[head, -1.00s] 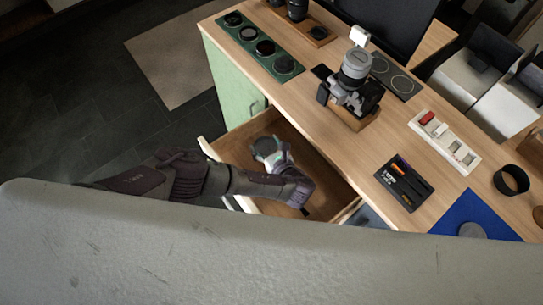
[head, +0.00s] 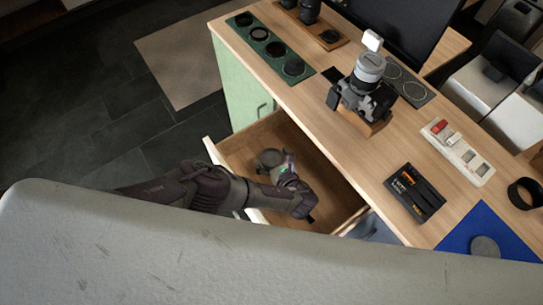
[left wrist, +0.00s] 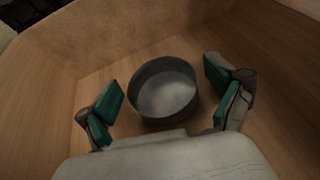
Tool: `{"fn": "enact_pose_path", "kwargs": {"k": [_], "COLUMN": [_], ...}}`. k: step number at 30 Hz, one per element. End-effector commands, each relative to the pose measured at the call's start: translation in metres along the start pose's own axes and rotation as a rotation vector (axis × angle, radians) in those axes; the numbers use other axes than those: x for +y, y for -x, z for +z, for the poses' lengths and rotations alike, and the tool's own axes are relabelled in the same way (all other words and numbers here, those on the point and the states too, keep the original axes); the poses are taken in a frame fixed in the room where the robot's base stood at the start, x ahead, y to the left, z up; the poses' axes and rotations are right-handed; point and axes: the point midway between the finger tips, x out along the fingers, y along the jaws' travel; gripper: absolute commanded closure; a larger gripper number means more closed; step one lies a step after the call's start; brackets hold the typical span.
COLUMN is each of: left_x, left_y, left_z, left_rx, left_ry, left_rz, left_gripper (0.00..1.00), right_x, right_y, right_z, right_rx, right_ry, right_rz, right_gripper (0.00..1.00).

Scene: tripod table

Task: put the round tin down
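The round tin (left wrist: 164,89) is a grey, shallow, open-topped cylinder. It sits upright on the wooden floor of the open drawer (left wrist: 255,110). In the left wrist view it lies between the green-padded fingers of my left gripper (left wrist: 166,98), with a visible gap on each side. My left gripper is open and low in the drawer. In the head view the tin (head: 270,157) shows just beyond my left gripper (head: 280,167), which partly hides it. My right gripper is not in view.
The drawer's walls (head: 246,139) stand close around the left gripper. On the desk above are a camera on a wooden stand (head: 363,92), a green tray with round items (head: 269,45), a black case (head: 415,192) and a blue mat (head: 462,232).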

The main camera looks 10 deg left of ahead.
Motion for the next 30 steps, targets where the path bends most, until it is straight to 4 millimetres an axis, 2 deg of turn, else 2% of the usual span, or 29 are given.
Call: {"fn": "enact_pose_path", "kwargs": {"k": [11,14,24,30], "left_x": [0.0,0.0,0.0,0.0], "left_y": [0.006,0.02,0.09,0.115], "left_z": [0.001,0.001,0.0,0.0], "left_rx": [0.003,0.005,0.005,0.002], "left_ry": [0.0,0.001,0.001,0.001], "left_rz": [-0.001,-0.001,-0.002,0.0], "left_gripper": [0.05,0.05,0.05,0.05], "right_x": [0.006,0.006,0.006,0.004], "right_y": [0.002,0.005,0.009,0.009], "right_z": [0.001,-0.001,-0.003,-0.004], "right_rx": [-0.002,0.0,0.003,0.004], "right_ry": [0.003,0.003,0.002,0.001], "right_rz": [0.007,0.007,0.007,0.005], "right_gripper": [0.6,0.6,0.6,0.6]}}
